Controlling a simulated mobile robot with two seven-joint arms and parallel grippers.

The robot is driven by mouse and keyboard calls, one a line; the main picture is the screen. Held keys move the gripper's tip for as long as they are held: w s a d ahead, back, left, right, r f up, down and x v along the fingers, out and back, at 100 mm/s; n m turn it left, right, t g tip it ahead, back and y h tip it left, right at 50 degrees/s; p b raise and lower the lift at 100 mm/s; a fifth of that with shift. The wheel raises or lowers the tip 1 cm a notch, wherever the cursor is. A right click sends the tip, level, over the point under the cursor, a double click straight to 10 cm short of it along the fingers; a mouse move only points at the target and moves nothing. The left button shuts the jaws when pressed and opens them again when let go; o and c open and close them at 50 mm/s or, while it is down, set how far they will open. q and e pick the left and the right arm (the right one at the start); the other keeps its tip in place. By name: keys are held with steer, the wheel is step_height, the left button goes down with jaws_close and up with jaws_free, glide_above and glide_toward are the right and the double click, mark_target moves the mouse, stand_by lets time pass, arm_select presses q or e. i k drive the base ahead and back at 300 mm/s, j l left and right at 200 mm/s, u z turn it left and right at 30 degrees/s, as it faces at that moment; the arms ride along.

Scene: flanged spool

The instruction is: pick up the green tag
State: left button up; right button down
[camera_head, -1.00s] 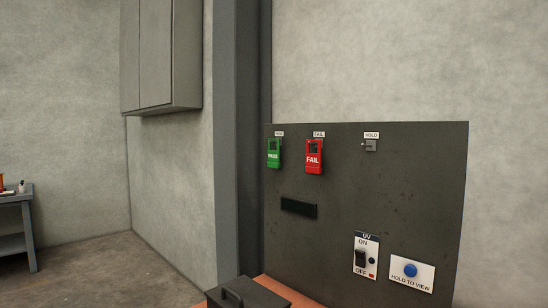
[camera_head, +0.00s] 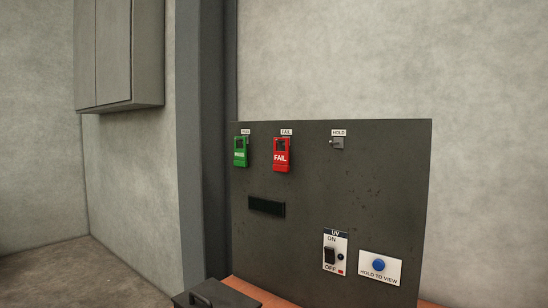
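The green tag (camera_head: 240,152) hangs at the upper left of a dark upright panel (camera_head: 345,195), under a small white label. A red tag (camera_head: 282,156) marked FAIL hangs just to its right, under a label reading FAIL. A third hook (camera_head: 337,143), under a label reading HOLD, is empty. Neither of my grippers is in view.
The panel also carries a dark slot (camera_head: 267,206), a UV ON/OFF switch (camera_head: 330,255) and a blue HOLD TO VIEW button (camera_head: 378,265). A dark box with a handle (camera_head: 212,296) sits at the bottom. A grey column (camera_head: 203,130) and wall cabinet (camera_head: 118,52) stand left.

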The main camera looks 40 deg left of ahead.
mark_target(241, 155)
steer(key=j+z, duration=0.25)
steer(key=k+j+z, duration=0.2)
steer(key=j, duration=0.25)
steer(key=k+j+z, duration=0.1)
steer(key=j, duration=0.25)
steer(key=k+j+z, duration=0.15)
steer(key=j, duration=0.25)
steer(key=k+j, duration=0.1)
steer(key=j, duration=0.25)
steer(key=k+j, duration=0.15)
steer(key=j, duration=0.25)
steer(key=k+j+z, duration=0.1)
steer(key=j, duration=0.25)
steer(key=k+j, duration=0.15)
steer(key=j, duration=0.2)
